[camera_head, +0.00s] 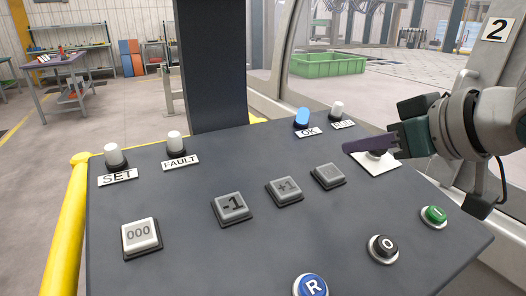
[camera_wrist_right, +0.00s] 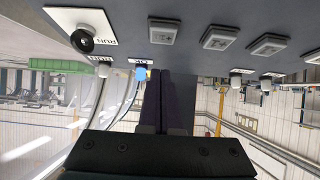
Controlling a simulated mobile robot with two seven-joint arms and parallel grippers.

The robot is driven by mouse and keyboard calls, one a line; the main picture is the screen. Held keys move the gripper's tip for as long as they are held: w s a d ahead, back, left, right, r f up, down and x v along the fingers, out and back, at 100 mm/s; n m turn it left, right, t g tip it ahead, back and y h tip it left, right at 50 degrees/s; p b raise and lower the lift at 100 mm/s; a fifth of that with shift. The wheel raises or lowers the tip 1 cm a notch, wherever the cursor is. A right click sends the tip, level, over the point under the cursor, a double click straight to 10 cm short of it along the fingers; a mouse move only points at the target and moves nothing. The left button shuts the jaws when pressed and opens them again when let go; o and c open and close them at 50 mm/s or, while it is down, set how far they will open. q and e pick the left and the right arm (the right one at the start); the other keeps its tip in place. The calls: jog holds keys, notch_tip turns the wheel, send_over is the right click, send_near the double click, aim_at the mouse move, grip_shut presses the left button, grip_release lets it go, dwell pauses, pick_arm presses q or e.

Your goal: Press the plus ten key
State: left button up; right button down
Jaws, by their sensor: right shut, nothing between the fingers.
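A row of square grey keys crosses the dark panel: 000 (camera_head: 141,236), -1 (camera_head: 232,207), +1 (camera_head: 285,190) and a last key (camera_head: 328,176) on the right. The last key's label is too faint to read; its place beside +1 suggests the plus ten key. In the right wrist view the key nearest the fingers (camera_wrist_right: 162,30) shows upside down. My right gripper (camera_head: 348,146) is shut and empty, with its dark purple fingers pointing left, just behind and right of the last key and apart from it. The fingers also show in the wrist view (camera_wrist_right: 168,80). My left gripper is not in view.
A black selector knob on a white plate (camera_head: 380,166) sits right under my right fingers, partly hidden. A lit blue OK lamp (camera_head: 302,117) stands behind. A dark post (camera_head: 209,65) rises behind the panel.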

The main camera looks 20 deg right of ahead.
aim_at(328, 168)
jog(key=w+f, duration=0.2)
jog(key=f, duration=0.1)
jog(key=shift+w+a+f, duration=0.1)
jog(key=shift+f, duration=0.1)
jog(key=shift+w+f, duration=0.2)
jog(key=shift+f, duration=0.6)
